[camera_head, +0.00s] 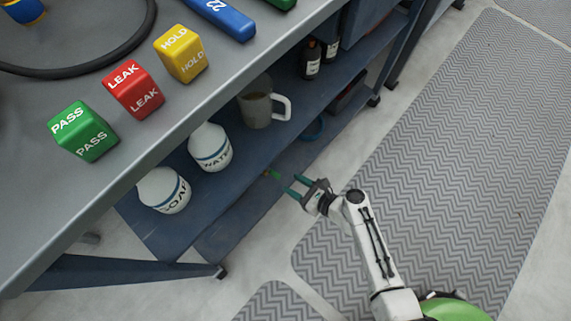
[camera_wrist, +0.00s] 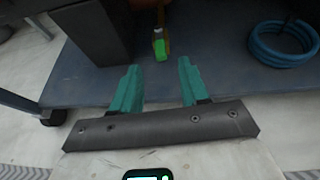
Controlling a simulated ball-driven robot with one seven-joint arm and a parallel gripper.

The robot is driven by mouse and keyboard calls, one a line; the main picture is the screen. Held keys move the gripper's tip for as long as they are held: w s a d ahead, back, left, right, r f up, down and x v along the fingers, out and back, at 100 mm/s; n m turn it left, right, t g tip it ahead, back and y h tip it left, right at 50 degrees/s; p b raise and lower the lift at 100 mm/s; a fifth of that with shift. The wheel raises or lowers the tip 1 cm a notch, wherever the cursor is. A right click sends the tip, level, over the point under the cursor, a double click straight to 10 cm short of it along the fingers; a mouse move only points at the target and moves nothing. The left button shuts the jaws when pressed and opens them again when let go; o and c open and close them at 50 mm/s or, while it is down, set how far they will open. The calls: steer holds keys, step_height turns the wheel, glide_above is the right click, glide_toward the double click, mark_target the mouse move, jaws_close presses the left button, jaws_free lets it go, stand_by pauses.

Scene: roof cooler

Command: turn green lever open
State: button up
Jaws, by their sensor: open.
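The green lever (camera_head: 275,174) shows as a small green piece at the lower shelf of the cart in the head view. In the wrist view the green lever (camera_wrist: 160,48) stands just beyond my fingertips, between them, on a brass-coloured fitting (camera_wrist: 161,18). My gripper (camera_head: 292,186) reaches toward it from the right in the head view. In the wrist view my gripper (camera_wrist: 158,72) has its two teal fingers spread apart with nothing between them. The fingers and the lever look apart.
A blue coiled hose (camera_wrist: 284,43) lies on the lower shelf to the right. A dark block (camera_wrist: 92,32) stands at left. Above are white bottles (camera_head: 210,147), a mug (camera_head: 257,104) and the bench top (camera_head: 60,190). The matted floor (camera_head: 440,150) is clear.

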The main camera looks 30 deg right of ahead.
steer(key=shift+p+v, duration=0.55)
steer(key=shift+v, duration=1.7)
